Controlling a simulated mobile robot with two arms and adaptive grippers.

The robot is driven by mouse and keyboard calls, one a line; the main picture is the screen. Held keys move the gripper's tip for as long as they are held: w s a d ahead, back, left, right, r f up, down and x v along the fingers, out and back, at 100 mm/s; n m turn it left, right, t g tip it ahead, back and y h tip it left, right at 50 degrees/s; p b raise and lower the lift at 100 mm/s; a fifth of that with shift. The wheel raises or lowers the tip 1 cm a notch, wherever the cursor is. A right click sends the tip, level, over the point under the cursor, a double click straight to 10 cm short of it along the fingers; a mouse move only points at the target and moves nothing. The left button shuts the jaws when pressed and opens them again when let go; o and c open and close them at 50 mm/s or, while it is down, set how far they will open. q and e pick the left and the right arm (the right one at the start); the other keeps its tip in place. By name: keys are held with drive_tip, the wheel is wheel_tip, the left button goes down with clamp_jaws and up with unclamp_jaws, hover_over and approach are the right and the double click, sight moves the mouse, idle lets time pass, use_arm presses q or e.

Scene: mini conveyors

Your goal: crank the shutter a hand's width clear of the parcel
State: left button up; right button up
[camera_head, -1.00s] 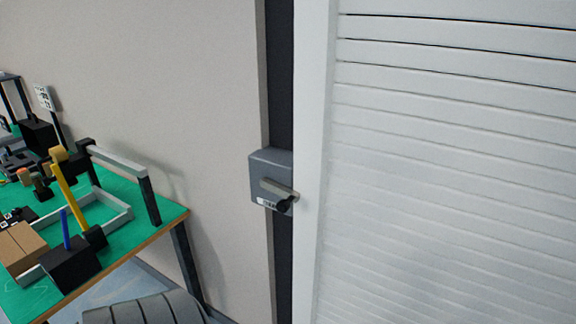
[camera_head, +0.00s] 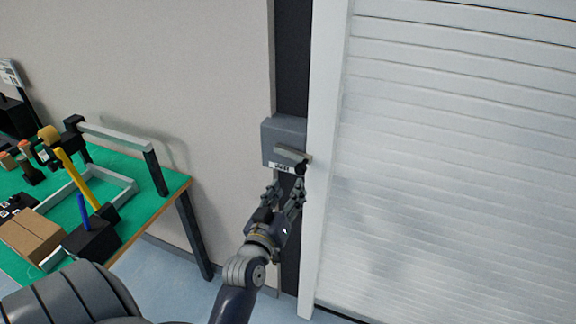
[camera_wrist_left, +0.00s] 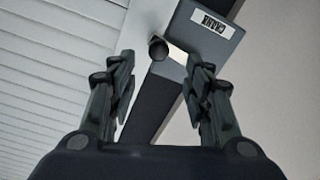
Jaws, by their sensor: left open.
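The grey crank box (camera_head: 283,138) is fixed to the wall just left of the shutter's white frame. Its crank arm (camera_head: 291,154) points right and ends in a dark knob (camera_head: 300,168). In the left wrist view the box (camera_wrist_left: 212,45) carries a "CRANK" label, and the round knob end (camera_wrist_left: 158,48) shows between the fingertips. My left gripper (camera_head: 285,186) is open and empty, just below the knob in the head view; it also shows in the left wrist view (camera_wrist_left: 160,80). The slatted white shutter (camera_head: 450,160) fills the right side. No parcel shows at the shutter. My right gripper is out of view.
A green-topped table (camera_head: 160,185) stands at the left, with a cardboard box (camera_head: 32,235), a black holder (camera_head: 92,240) and a grey frame (camera_head: 130,187) on it. Bare floor (camera_head: 180,290) lies between the table and the shutter.

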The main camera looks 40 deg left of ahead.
sight(299, 172)
use_arm(q)
drive_tip(key=b+x, duration=0.1)
drive_tip(key=x, duration=0.2)
drive_tip(key=b+x, duration=0.1)
drive_tip(key=x, duration=0.2)
drive_tip(key=b+x, duration=0.1)
drive_tip(key=x, duration=0.2)
drive_tip(key=shift+w+f, duration=0.3)
drive_tip(key=shift+w, duration=0.45)
drive_tip(key=shift+w+a+r, duration=0.1)
drive_tip(key=shift+w, duration=0.05)
clamp_jaws()
